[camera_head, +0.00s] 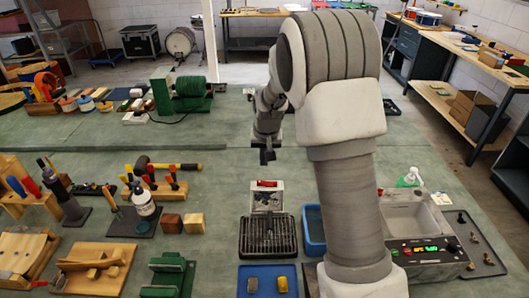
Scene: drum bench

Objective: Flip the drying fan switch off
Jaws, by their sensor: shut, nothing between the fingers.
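A small pale box (267,202) with a red switch-like part (267,183) on top stands on the green bench, just behind a black slatted rack (268,236). It may be the drying fan with its switch; I cannot read the switch's position. My gripper (267,160) hangs over the bench, above the box in the picture, with its dark fingers shut and empty. It looks apart from the red part. A black panel (428,252) with lit green and red controls sits at the front of the sink at right.
A blue tub (314,229) stands right of the rack, and a blue tray (253,270) with two small blocks lies in front. Tools in wooden holders and a white bottle (143,202) crowd the left. Bare bench lies left of the box.

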